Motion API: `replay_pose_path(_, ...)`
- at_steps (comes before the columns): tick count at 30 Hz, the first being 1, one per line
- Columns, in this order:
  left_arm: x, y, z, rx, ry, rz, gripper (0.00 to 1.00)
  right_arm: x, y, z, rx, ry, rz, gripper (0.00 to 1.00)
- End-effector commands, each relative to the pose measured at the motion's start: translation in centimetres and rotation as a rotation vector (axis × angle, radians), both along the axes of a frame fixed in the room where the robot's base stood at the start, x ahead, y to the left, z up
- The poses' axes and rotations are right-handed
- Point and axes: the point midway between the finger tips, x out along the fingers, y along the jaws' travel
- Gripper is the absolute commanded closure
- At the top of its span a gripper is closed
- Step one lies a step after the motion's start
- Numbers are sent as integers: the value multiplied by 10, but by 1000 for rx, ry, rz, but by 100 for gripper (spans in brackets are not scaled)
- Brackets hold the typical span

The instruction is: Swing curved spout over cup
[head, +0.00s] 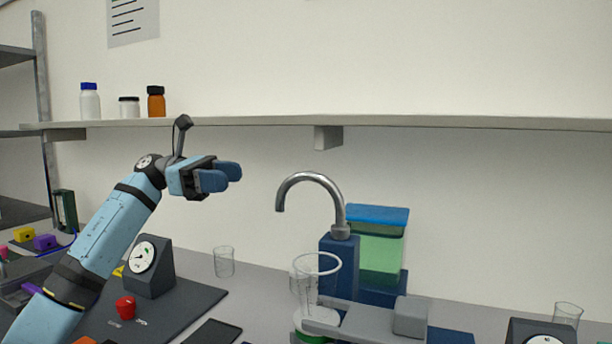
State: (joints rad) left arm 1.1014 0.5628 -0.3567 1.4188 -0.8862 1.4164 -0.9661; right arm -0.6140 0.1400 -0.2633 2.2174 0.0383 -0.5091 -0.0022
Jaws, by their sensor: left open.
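The curved metal spout (316,178) rises from a dark blue block and arches to the left. Its open tip points down over the gap between two glass vessels. One clear glass cup (224,262) stands on the bench to the left of the tip. A clear vessel with a pale rim (317,265) stands to the right of the tip, in front of the block; I cannot tell which vessel is the task's cup. My left gripper (226,176) is open and empty, raised in the air left of the spout and apart from it. My right gripper is not in view.
A wall shelf (400,121) runs above, with several bottles at its left. A green tank with a blue lid (380,240) stands behind the spout. A dial gauge (148,266) and red knob (126,307) sit at left. Another glass (567,314) stands at right.

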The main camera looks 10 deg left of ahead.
Motion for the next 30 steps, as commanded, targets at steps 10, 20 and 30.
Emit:
replay_pose_path(10, -3, -28, 0, 2, -5, -3, 57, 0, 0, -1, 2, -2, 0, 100)
replay_pose_path(20, -9, -98, 0, 0, -3, -4, 57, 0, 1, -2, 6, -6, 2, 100)
replay_pose_path(30, -12, -136, 1, 1, -2, 0, 57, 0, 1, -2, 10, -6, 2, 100)
